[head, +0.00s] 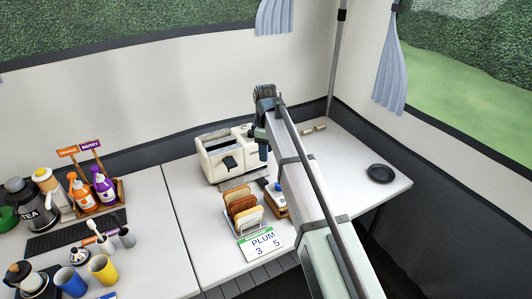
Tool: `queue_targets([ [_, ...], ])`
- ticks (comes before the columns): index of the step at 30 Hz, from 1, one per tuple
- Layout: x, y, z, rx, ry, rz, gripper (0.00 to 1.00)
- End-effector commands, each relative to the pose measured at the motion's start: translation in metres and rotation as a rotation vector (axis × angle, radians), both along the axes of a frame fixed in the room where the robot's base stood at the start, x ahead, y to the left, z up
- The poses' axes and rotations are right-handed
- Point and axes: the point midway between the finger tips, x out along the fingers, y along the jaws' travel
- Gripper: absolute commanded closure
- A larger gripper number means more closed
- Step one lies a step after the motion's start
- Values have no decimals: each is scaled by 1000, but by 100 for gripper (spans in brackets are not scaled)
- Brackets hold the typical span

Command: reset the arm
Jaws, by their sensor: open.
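My arm (303,185) reaches from the bottom right up over the right-hand table. My gripper (263,152) is small and partly hidden at the arm's far end, hanging down just right of the cream toaster (225,158). Its fingertips are hard to make out, but it is open. I see nothing held in it. I cannot tell its exact height over the table.
A rack of bread slices (243,213), a PLUM card (260,244) and a small wooden box (276,197) stand near my arm. A dark plate (380,173) lies right. Bottles (103,186), a TEA pot (38,210) and cups (102,269) crowd the left table.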

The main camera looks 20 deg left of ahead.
Motion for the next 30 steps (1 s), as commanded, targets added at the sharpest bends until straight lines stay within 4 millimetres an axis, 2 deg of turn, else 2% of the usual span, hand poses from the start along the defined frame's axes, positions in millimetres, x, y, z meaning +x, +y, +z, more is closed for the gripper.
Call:
queue_targets([
  [10,1,-2,-1,-1,-2,-4,52],
  [14,15,-21,-9,-8,-34,-52,52],
  [17,38,-56,-21,-23,-96,-133,52],
  [20,67,-105,-37,-43,-182,-238,52],
  [24,104,-182,-56,-75,-313,-384,52],
  [26,118,-216,-62,-90,-371,-441,52],
  [30,142,-296,-76,-124,-503,-560,52],
])
